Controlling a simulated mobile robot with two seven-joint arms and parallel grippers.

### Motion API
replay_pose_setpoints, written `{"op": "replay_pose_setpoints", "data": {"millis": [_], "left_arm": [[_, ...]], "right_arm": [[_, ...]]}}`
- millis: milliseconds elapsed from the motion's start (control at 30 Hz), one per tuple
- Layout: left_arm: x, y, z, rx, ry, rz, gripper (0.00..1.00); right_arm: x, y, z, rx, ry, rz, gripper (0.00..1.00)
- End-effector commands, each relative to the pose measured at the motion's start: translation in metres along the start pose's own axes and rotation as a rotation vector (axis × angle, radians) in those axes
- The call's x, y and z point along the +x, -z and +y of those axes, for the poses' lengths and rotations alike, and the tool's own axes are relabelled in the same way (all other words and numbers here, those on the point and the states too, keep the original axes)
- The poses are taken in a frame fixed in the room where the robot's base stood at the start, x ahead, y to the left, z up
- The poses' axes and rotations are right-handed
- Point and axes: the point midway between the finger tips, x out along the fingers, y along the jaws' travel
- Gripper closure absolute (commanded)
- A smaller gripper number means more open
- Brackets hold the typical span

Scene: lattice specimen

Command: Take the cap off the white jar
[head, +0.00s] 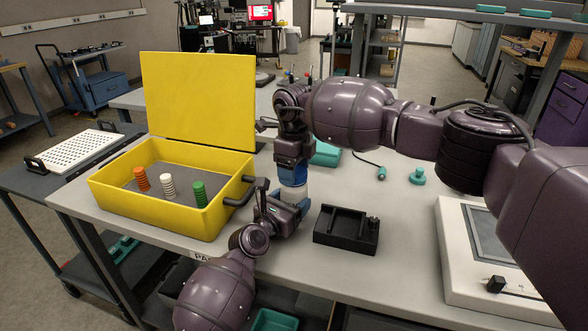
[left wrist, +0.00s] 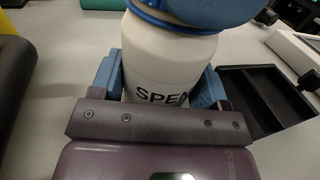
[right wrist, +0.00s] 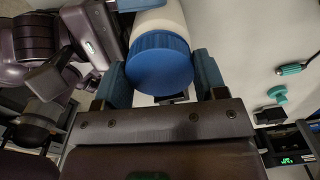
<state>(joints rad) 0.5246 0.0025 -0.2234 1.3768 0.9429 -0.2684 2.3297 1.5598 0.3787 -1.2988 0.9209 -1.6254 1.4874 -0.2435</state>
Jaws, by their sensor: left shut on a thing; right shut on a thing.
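Black lettering, partly hidden, shows on the jar (left wrist: 160,70) in the left wrist view. My left gripper (head: 291,205) is shut around its body from the near side. My right gripper (head: 292,172) comes from above and is shut on the blue ribbed cap (right wrist: 160,64). In the right wrist view the cap sits between my fingers, with the white jar directly behind it. I cannot tell whether the cap is loosened. In the head view my right gripper mostly hides it.
The open yellow case (head: 130,205) with several stacks of coloured discs stands left. A black tray (head: 346,231) lies close on the right. A white device (head: 480,255) stands further right. A small teal piece (head: 418,176) lies behind, with clear tabletop around it.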

Motion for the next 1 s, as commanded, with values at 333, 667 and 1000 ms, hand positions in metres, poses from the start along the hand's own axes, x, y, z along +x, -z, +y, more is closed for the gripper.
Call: {"op": "replay_pose_setpoints", "data": {"millis": [333,667,1000], "left_arm": [[-0.0001,0.0002,0.0003,-0.001,-0.001,0.0,0.97],[-0.0001,0.0002,0.0003,-0.001,-0.001,0.0,0.97],[-0.0001,0.0002,0.0004,-0.001,-0.001,0.0,0.97]], "right_arm": [[-0.0009,-0.0001,-0.0001,-0.51,0.002,0.0,0.63],[-0.0009,0.0,0.0002,-0.996,0.001,0.001,0.63],[-0.0011,0.0001,0.0002,-1.496,0.001,0.001,0.63]]}}
